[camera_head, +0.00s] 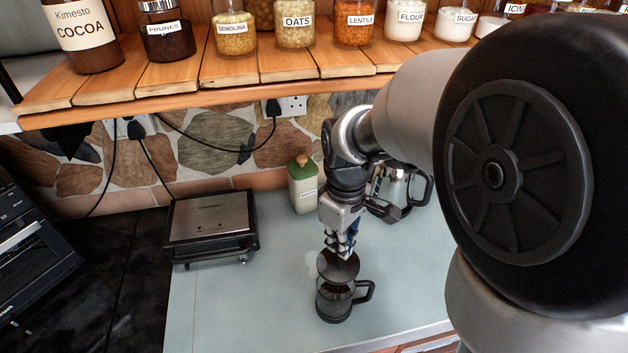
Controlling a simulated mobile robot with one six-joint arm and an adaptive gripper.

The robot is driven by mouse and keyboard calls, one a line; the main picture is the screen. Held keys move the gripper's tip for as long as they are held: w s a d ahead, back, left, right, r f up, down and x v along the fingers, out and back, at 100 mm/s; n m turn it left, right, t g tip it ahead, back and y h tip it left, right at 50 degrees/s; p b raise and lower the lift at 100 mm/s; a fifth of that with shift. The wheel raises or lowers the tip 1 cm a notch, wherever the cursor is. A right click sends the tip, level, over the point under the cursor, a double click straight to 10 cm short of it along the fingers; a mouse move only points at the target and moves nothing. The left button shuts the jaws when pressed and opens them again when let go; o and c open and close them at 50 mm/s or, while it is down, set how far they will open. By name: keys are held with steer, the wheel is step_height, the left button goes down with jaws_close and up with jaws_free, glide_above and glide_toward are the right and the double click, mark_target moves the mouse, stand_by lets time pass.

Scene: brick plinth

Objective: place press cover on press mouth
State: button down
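The press (334,303) is a dark-framed glass jug with a black handle on its right, upright on the pale counter near the front edge. The press cover (338,268) is a dark round disc at the press mouth and overlaps the rim in this view. I cannot tell whether it rests on the rim or hangs just above it. My gripper (343,248) points down over the middle of the cover. Its fingers look closed around the top of the cover, and the knob is hidden between them.
A flat metal grill (210,220) stands left on the counter (270,310). A green-topped canister (303,185) and a metal kettle (395,187) stand behind my gripper. A wooden shelf (190,90) with several jars overhangs the back. A dark hob (100,290) lies left.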

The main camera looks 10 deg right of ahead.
mark_target(338, 262)
steer(key=shift+f+b, duration=0.45)
steer(key=shift+f, duration=1.85)
steer(key=shift+f, duration=0.15)
steer(key=c, duration=1.8)
jaws_free()
step_height(338, 262, up, 12)
steer(key=p, duration=0.2)
steer(key=shift+s+p, duration=0.1)
steer(key=shift+p, duration=0.2)
steer(key=s+r+m+t, duration=0.2)
steer(key=s+m, duration=0.1)
steer(key=s, duration=0.4)
steer(key=s+r+m+t, duration=0.2)
steer(key=s+r+m, duration=0.1)
steer(key=s, duration=0.5)
steer(key=shift+m+t, duration=0.3)
steer(key=shift+m, duration=0.5)
